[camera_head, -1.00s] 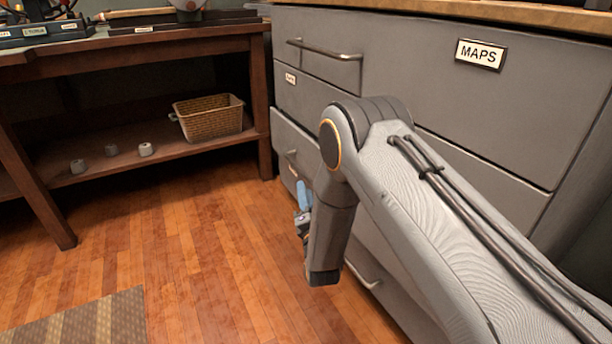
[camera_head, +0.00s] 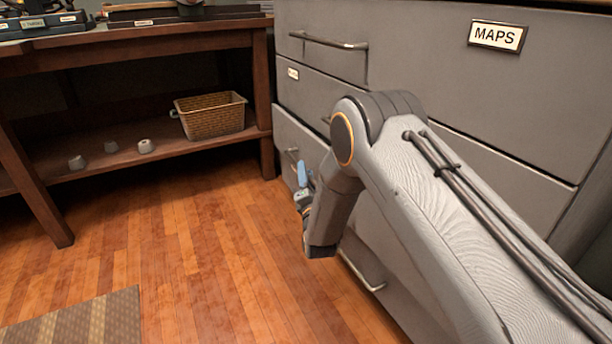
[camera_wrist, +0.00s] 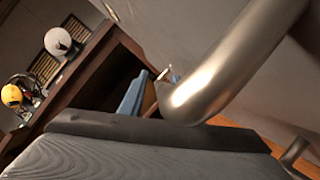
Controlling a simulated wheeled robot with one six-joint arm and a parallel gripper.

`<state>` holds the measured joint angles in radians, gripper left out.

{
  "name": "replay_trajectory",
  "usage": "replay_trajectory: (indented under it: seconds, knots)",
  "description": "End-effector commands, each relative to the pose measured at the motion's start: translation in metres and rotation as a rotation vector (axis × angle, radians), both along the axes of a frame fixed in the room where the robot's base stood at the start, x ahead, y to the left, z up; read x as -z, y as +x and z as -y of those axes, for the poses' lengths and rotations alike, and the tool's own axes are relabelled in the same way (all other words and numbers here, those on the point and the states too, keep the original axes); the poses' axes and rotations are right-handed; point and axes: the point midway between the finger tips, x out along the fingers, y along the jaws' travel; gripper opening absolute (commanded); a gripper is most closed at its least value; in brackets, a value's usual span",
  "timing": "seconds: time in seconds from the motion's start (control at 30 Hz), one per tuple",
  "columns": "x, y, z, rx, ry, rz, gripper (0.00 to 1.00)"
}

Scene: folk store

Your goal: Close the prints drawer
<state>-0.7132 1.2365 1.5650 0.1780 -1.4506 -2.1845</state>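The grey cabinet has a top drawer labelled MAPS (camera_head: 497,36). The drawer below it has a small label (camera_head: 293,73) too small to read. A lower drawer (camera_head: 292,128) stands out a little from the cabinet face, and my arm covers much of it; no PRINTS label is legible. My gripper (camera_head: 302,188) is low in front of this drawer, mostly hidden behind my forearm, with a blue finger showing. In the wrist view a blue finger (camera_wrist: 134,95) is close to a large metal handle (camera_wrist: 225,70). Contact and finger opening are unclear.
A dark wooden table (camera_head: 130,42) stands left of the cabinet, with a wicker basket (camera_head: 210,116) and small grey pieces on its lower shelf. Another drawer handle (camera_head: 362,270) is low on the cabinet. The wooden floor is open; a striped rug (camera_head: 85,322) lies at bottom left.

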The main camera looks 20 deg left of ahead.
Motion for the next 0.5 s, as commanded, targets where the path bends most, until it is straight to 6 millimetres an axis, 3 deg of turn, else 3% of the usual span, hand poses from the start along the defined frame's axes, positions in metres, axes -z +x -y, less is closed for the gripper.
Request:
replay_trajectory:
  seconds: [0.07, 0.23, 0.5]
  knots:
    - [-0.0001, -0.0001, 0.0, 0.0, 0.0, 0.0, 0.3]
    - [0.0, -0.0002, 0.0001, 0.0, 0.0, 0.0, 0.02]
    - [0.0002, 0.0013, 0.0016, 0.001, 0.0, -0.001, 0.0]
